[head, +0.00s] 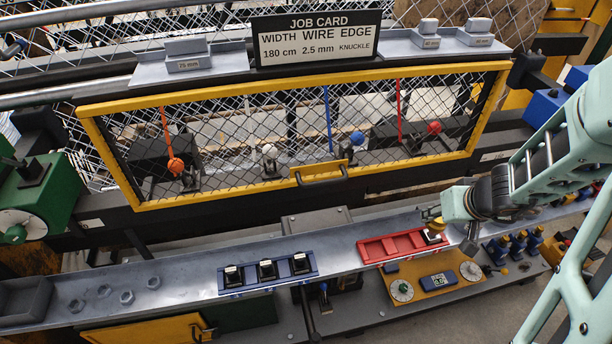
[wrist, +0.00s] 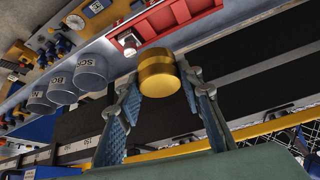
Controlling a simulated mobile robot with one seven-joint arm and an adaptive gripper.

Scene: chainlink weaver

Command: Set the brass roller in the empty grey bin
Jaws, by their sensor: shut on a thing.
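The brass roller (wrist: 158,72) is a short gold cylinder between the fingertips of my gripper (wrist: 162,88) in the wrist view. My gripper is shut on it. In the head view, my gripper (head: 438,222) is at the right end of the red tray, with a bit of the brass roller (head: 435,226) showing below the wrist. The dark grey bin (head: 22,300) stands at the far left end of the metal shelf. Its visible inside looks empty, and my gripper is far to its right.
The red tray (head: 377,251) and a blue tray (head: 234,289) with black-and-white parts lie on the shelf (head: 185,283), with several loose nuts further left. A yellow-framed mesh guard (head: 220,196) rises behind. Labelled grey cups (wrist: 90,72) show in the wrist view.

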